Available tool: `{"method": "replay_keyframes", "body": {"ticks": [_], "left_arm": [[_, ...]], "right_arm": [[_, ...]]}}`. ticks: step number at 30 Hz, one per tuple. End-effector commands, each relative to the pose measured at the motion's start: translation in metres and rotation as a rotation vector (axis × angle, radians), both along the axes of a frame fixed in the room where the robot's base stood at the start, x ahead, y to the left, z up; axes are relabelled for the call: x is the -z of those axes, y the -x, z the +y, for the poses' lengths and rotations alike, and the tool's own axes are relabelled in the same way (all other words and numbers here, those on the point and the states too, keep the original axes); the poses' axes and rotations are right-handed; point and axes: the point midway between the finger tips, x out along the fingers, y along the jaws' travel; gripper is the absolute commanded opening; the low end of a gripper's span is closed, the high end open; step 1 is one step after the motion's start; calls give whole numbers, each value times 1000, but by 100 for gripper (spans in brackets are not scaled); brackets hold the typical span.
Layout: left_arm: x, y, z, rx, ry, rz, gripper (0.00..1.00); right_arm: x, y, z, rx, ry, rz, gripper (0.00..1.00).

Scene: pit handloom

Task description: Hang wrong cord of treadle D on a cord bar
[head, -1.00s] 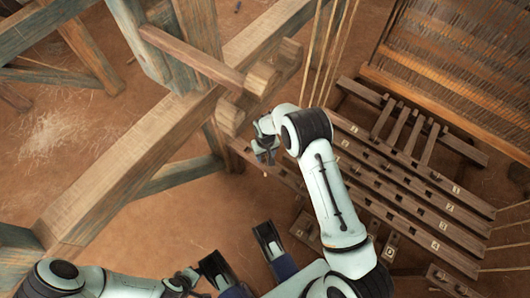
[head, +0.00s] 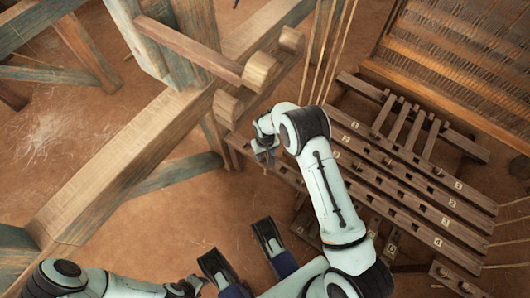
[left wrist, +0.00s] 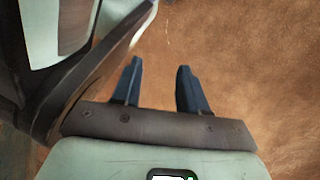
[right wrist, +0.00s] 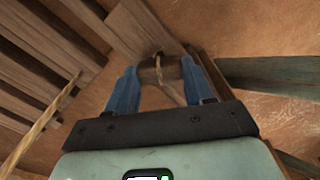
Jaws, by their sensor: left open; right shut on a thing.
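My right gripper (head: 266,152) is above the left ends of the dark numbered cord bars (head: 395,180). In the right wrist view, a short piece of tan cord (right wrist: 159,73) shows between its blue fingers, and the gripper is shut on it. I cannot read which treadle this cord belongs to. Lettered treadle ends, one marked D (head: 390,247), show below the bars, partly hidden by my right arm. My left gripper (left wrist: 155,85) is open and empty over bare floor; in the head view it is low at the bottom edge.
Several taut tan cords (head: 329,50) hang close behind my right wrist. A heavy wooden loom frame (head: 130,150) with rounded beam ends (head: 260,72) stands left of the right gripper. A reed-like panel (head: 470,60) fills the upper right. Brown floor (head: 175,225) is clear at lower left.

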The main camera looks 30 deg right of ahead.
Motion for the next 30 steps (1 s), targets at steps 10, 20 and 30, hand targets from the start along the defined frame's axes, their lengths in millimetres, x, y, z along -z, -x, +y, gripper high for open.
{"method": "replay_keyframes", "body": {"ticks": [10, 20, 30], "left_arm": [[0, 0, 0, 1, 0, -1, 43], [0, 0, 0, 1, 0, -2, 43], [-21, -28, -3, 9, -6, -93, 43]], "right_arm": [[0, 0, 0, 0, 0, 0, 65], [-1, 0, 0, 0, 0, 0, 82], [-50, -1, 0, 0, 0, -5, 82]]}}
